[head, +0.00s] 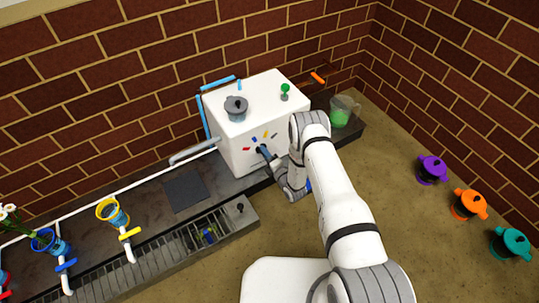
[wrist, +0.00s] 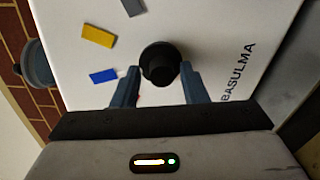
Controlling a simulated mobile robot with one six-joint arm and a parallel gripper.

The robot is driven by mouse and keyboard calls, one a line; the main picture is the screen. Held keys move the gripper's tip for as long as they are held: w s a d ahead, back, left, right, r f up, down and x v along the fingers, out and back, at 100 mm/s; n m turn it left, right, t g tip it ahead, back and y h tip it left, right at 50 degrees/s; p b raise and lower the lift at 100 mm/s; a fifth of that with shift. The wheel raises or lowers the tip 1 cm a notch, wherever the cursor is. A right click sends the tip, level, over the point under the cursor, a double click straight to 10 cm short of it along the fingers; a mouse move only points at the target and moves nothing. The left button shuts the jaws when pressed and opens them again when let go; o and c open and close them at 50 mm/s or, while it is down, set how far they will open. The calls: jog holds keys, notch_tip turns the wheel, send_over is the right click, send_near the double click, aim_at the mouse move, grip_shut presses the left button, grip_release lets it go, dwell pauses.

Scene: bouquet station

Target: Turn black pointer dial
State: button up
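The black pointer dial (wrist: 160,62) is on the white face of a box-shaped machine (head: 240,150), with a round base and a raised knob. In the wrist view my gripper (wrist: 160,80) has its two grey-blue fingers apart, one on each side of the dial's lower part. I see no clear contact between fingers and knob. Around the dial are a yellow mark (wrist: 98,36), a blue mark (wrist: 103,76) and a grey mark (wrist: 132,7); a red one is mostly hidden by the left finger. In the head view my gripper (head: 266,155) is at the machine's front, covering much of the dial.
A jug with green contents (head: 341,113) stands at right. A purple pot (head: 431,169), an orange pot (head: 468,204) and a teal pot (head: 511,243) stand far right.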

jog(key=shift+o, duration=0.6)
jog(key=shift+s+d, duration=0.1)
jog(key=shift+d, duration=0.05)
jog(key=p+v, duration=0.2)
jog(key=v, duration=0.5)
jog(key=shift+s, duration=0.3)
jog(key=shift+d+f, duration=0.1)
jog(key=shift+d, duration=0.05)
